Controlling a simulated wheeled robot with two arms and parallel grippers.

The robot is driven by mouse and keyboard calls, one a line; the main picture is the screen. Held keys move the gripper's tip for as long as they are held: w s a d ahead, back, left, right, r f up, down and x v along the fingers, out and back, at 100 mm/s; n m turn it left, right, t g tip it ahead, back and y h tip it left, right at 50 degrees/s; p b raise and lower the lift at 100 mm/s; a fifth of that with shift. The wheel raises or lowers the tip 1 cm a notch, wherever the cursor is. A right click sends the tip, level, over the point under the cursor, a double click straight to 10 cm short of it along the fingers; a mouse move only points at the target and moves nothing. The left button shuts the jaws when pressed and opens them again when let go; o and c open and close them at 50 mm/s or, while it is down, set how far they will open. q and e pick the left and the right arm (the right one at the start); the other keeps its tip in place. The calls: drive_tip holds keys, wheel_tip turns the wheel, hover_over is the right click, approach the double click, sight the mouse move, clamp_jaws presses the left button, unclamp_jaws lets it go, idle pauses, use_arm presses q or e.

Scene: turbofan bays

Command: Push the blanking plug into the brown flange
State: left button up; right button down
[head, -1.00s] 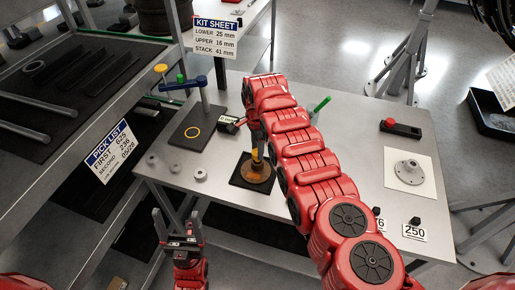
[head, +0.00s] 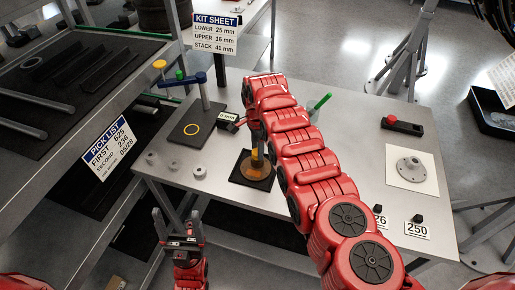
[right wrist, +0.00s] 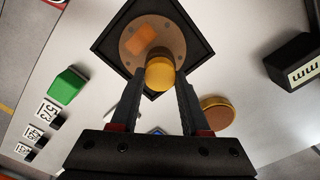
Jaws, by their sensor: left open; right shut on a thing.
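The brown flange (head: 258,172) is a round disc on a black square pad (head: 240,180) on the grey table. It also shows in the right wrist view (right wrist: 168,28), with an orange patch on its face. My right gripper (head: 257,148) is over the flange, shut on the yellow blanking plug (right wrist: 160,74). The plug sits between the fingertips and overlaps the flange's near side in the wrist view. I cannot tell whether it touches or enters the flange. My red right arm hides part of the area. My left gripper (head: 179,226) is open and empty, off the table's front left edge.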

drive_tip(key=shift+f, duration=0.3)
drive_tip(key=shift+c, duration=1.5)
unclamp_jaws()
drive_tip(key=shift+o, duration=0.2)
drive_tip(key=shift+o, duration=1.3)
wheel_tip(320, 180, up, 5)
drive_tip(key=p, duration=0.3)
drive_tip(key=shift+p, duration=0.35)
drive_tip(key=shift+r+p, duration=0.55)
drive_tip(key=shift+r, duration=0.5)
